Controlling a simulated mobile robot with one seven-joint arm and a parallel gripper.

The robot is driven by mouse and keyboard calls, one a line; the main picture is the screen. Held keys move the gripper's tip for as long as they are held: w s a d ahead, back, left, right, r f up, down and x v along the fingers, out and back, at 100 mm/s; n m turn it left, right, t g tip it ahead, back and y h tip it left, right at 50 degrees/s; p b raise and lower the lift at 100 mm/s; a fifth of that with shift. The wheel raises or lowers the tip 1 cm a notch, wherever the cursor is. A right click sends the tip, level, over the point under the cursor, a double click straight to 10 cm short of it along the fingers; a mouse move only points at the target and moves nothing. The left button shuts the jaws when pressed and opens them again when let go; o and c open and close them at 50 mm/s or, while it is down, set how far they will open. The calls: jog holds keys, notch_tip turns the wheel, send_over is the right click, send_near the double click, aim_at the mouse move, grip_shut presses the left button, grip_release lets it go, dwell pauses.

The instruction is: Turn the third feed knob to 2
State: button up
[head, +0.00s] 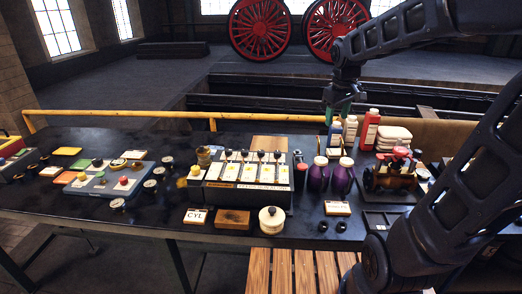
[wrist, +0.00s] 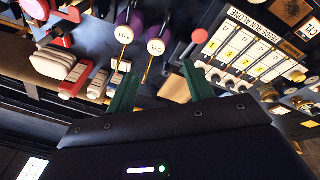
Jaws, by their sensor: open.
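The feed panel (head: 240,189) is a black box with a row of white-and-yellow plates, standing in the middle of the bench. Small dark knobs (head: 245,154) sit in a row along the plates' far edge, and I cannot read their settings. In the wrist view the panel (wrist: 245,45) appears rotated at the upper right, with its lettering partly legible. My gripper (head: 337,113) hangs above the back of the bench, right of the panel. Its green fingers (wrist: 160,76) are apart with nothing between them, and touch no knob.
Two purple jugs (head: 342,178) stand just right of the panel. A blue panel (head: 107,179) with buttons is at left.

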jog(key=w+a+f+n+g, duration=0.1)
jog(key=w+a+f+n, duration=0.15)
jog(key=w+a, duration=0.3)
jog(key=w+a+f+n, duration=0.2)
jog(key=w+a+n, duration=0.15)
jog(key=a, duration=0.35)
jog(key=n+g, duration=0.2)
jog(key=n, duration=0.2)
send_near(261, 151)
notch_tip(261, 151, down, 9)
jog(key=shift+d, duration=0.1)
jog(key=c, duration=1)
jog(key=shift+o, duration=0.2)
